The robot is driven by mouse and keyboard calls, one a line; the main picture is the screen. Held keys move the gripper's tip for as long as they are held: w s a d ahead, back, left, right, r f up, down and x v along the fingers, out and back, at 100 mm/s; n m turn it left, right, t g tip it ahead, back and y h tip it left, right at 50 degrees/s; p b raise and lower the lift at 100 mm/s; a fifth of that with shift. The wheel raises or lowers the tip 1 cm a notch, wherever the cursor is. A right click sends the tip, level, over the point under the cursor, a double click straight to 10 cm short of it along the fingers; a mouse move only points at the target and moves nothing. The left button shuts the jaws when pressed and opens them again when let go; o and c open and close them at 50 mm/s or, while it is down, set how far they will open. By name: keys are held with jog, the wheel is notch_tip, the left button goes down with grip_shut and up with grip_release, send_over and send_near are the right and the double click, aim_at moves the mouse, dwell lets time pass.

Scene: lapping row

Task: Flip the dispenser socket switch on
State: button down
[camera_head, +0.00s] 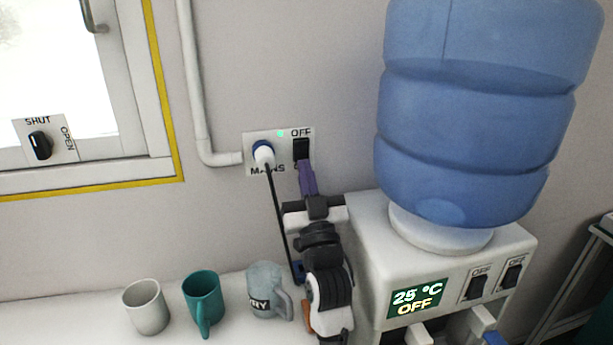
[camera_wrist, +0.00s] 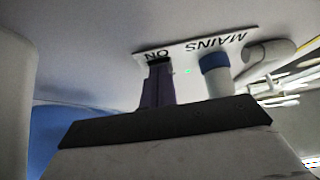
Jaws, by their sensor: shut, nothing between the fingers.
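The mains socket plate (camera_head: 249,139) is on the wall left of the water dispenser (camera_head: 365,215). A white plug (camera_head: 264,155) with a black cord sits in it. The black rocker switch (camera_head: 300,148) is right of the plug, with OFF printed above it. My gripper (camera_head: 304,166) is shut and empty, its purple fingers at the lower end of the switch. They cover part of the lower label. In the wrist view my gripper (camera_wrist: 158,70) reaches up to the plate by the ON label, and contact cannot be told. A green light (camera_head: 280,133) glows on the plate.
The dispenser's display (camera_head: 416,298) reads 25 °C OFF, with two rocker switches beside it. A white cup (camera_head: 146,306), a teal mug (camera_head: 203,301) and a grey mug (camera_head: 265,289) stand on the counter. A pipe (camera_head: 195,90) runs down the wall, left of the socket.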

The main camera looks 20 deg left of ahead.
jog(key=b+v, duration=0.4)
jog(key=v, duration=0.3)
jog(key=shift+s+d+b, duration=0.15)
jog(key=shift+s+b, duration=0.05)
jog(key=shift+b, duration=0.15)
jog(key=shift+f, duration=0.15)
